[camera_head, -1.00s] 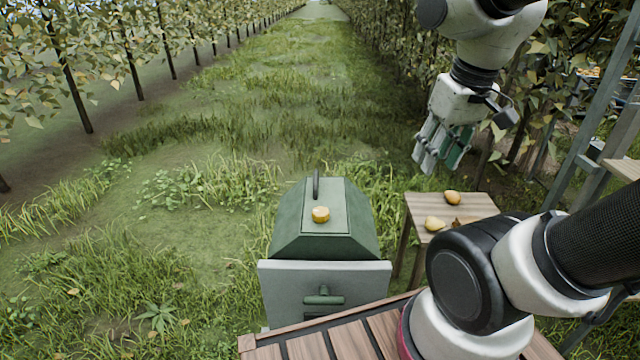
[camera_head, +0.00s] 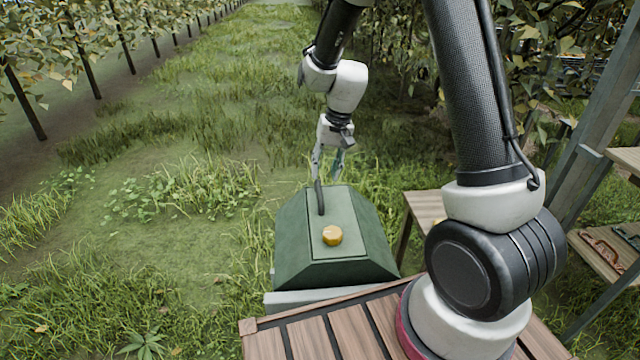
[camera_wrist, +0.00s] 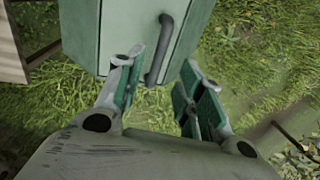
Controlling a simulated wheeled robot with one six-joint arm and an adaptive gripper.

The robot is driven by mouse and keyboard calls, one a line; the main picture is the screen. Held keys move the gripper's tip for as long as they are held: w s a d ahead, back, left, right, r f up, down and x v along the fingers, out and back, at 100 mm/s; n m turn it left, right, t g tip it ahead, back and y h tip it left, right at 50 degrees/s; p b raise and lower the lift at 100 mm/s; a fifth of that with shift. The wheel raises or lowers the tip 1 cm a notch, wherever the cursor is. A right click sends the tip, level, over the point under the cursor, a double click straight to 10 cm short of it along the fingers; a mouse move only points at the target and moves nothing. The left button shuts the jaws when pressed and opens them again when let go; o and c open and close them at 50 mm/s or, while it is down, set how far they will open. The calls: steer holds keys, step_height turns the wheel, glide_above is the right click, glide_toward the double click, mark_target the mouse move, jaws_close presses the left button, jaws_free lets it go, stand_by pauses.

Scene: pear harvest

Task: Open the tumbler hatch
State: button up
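The green tumbler (camera_head: 292,228) stands in front of my base in the head view. Its hatch (camera_head: 345,212) is a paler panel on the sloped top, with a dark bar handle (camera_head: 320,197) at the far end. The handle (camera_wrist: 163,50) also shows in the wrist view, upright in the picture on the hatch's edge. My gripper (camera_head: 327,178) is at the handle's far end, pointing down. In the wrist view my gripper (camera_wrist: 160,82) is open, with the lower end of the handle between its fingertips, nearer the left finger. I cannot tell whether they touch.
A yellow-orange round thing (camera_head: 332,235) sits on the hatch panel. A small wooden table (camera_head: 426,207) stands right of the tumbler. A wooden shelf with tools (camera_head: 606,250) is at the far right. Grass lies open to the left.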

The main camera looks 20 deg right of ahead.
mark_target(320, 191)
steer(key=f, duration=0.3)
steer(key=a+f, duration=0.1)
steer(key=f, duration=0.2)
steer(key=shift+w+a+f, duration=0.1)
steer(key=shift+a+f, duration=0.05)
steer(key=shift+f, duration=0.2)
jaws_close()
